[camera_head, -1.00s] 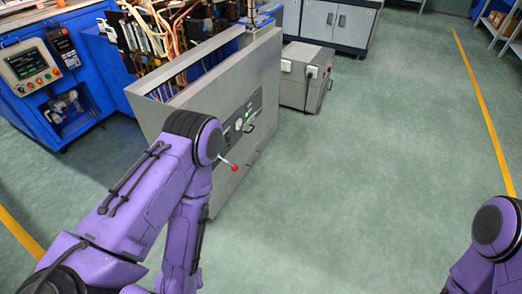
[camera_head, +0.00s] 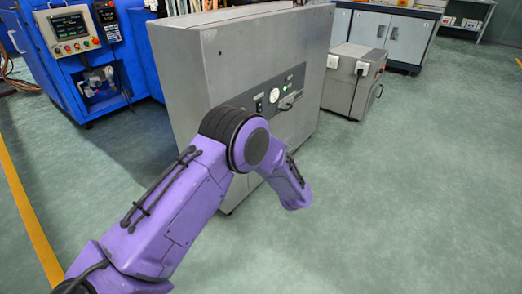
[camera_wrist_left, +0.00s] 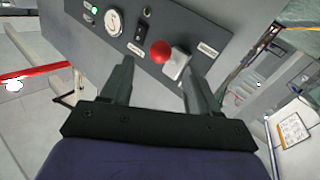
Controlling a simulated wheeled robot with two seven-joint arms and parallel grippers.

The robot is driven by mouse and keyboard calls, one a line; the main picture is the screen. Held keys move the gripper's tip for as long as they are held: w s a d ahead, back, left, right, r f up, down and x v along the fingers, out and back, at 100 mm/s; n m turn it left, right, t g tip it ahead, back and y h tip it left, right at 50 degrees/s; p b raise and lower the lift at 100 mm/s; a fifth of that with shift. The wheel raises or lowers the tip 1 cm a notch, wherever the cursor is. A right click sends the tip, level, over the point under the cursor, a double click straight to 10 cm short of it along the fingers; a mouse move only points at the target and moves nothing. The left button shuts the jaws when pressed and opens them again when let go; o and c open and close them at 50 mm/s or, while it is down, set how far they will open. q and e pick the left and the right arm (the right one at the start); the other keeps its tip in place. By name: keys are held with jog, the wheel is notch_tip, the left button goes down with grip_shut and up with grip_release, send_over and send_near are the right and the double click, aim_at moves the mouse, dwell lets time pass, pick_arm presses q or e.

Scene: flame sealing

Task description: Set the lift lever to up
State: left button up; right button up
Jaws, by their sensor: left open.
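The lift lever, with its red ball knob (camera_wrist_left: 161,51), shows in the left wrist view on a dark panel (camera_wrist_left: 150,30) of a grey cabinet. A pale piece (camera_wrist_left: 177,65) sits just right of and behind the knob. My left gripper (camera_wrist_left: 158,74) is open, with one finger on each side of the knob's line. The knob appears just beyond the fingertips, between them; I cannot tell whether it touches either finger. In the head view my left arm hides the lever and gripper. The cabinet (camera_head: 215,85) stands beyond that arm. My right gripper is not in view.
The panel also carries a round gauge (camera_wrist_left: 112,21) and a green light (camera_wrist_left: 95,10). A smaller grey box (camera_head: 350,80) stands behind the cabinet at right. A blue machine with a screen (camera_head: 70,27) is at left. The floor at right is clear.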

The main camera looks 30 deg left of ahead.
pick_arm(q)
jog(key=b+x, duration=0.3)
jog(key=x, duration=0.6)
jog(key=shift+w+a+f, duration=0.1)
jog(key=shift+w+a, duration=0.05)
jog(key=shift+a, duration=0.1)
jog(key=shift+w+a, duration=0.15)
grip_shut()
